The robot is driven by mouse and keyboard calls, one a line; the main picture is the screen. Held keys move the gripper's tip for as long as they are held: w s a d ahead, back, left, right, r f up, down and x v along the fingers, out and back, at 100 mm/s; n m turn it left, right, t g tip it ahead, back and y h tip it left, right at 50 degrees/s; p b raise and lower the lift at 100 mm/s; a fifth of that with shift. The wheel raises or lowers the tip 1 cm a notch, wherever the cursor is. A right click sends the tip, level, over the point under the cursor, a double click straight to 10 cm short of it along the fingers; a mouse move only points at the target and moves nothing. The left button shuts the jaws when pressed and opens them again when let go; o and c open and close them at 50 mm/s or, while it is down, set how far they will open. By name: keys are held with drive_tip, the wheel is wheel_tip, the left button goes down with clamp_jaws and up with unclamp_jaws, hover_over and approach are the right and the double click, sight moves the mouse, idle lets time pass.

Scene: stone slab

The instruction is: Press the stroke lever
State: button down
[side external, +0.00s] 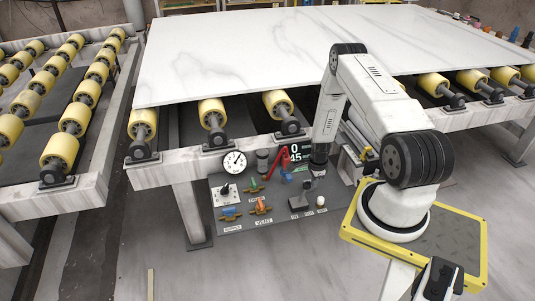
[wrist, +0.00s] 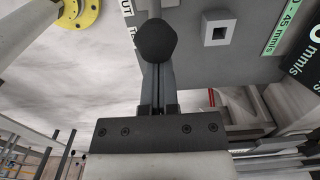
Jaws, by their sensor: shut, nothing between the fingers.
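A lever with a dark ball knob (wrist: 157,41) stands at the top middle of the wrist view, and its grey stem runs up out of the picture. It appears to be the stroke lever, though no label naming it is readable. My gripper (wrist: 158,70) is shut and empty, and its fingers point at the knob, which hides their tips. I cannot tell whether they touch. In the side view my gripper (side external: 317,175) hangs over the right part of the grey control panel (side external: 235,208), close above a dark block (side external: 299,203).
The panel also carries a round gauge (side external: 235,162), a red lever (side external: 283,160), a speed display (side external: 299,152), an orange vent handle (side external: 261,204), a blue supply handle (side external: 229,212) and a pale knob (side external: 320,202). A marble slab (side external: 240,50) lies on yellow rollers behind it.

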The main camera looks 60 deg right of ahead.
sight(305, 183)
drive_tip(key=shift+w+a+r, duration=0.3)
drive_tip(key=shift+w+a, duration=0.35)
drive_tip(key=shift+w+a+r, duration=0.3)
drive_tip(key=shift+w+a, duration=0.3)
drive_tip(key=shift+a, duration=0.05)
drive_tip(key=shift+w+a+f, duration=0.1)
drive_tip(key=shift+w+a, duration=1.45)
drive_tip(key=shift+d, duration=0.1)
drive_tip(key=shift+s+d+r, duration=0.4)
drive_tip(key=shift+s+d, duration=0.35)
drive_tip(key=shift+s, duration=0.05)
drive_tip(key=shift+s+d+r, duration=0.35)
drive_tip(key=shift+s+d, duration=0.35)
drive_tip(key=shift+s, duration=0.05)
drive_tip(key=shift+d+r, duration=0.1)
drive_tip(key=shift+r, duration=0.2)
drive_tip(key=w+a+r, duration=0.4)
drive_tip(key=r, duration=0.3)
drive_tip(key=shift+w+a, duration=0.2)
drive_tip(key=shift+a, duration=0.1)
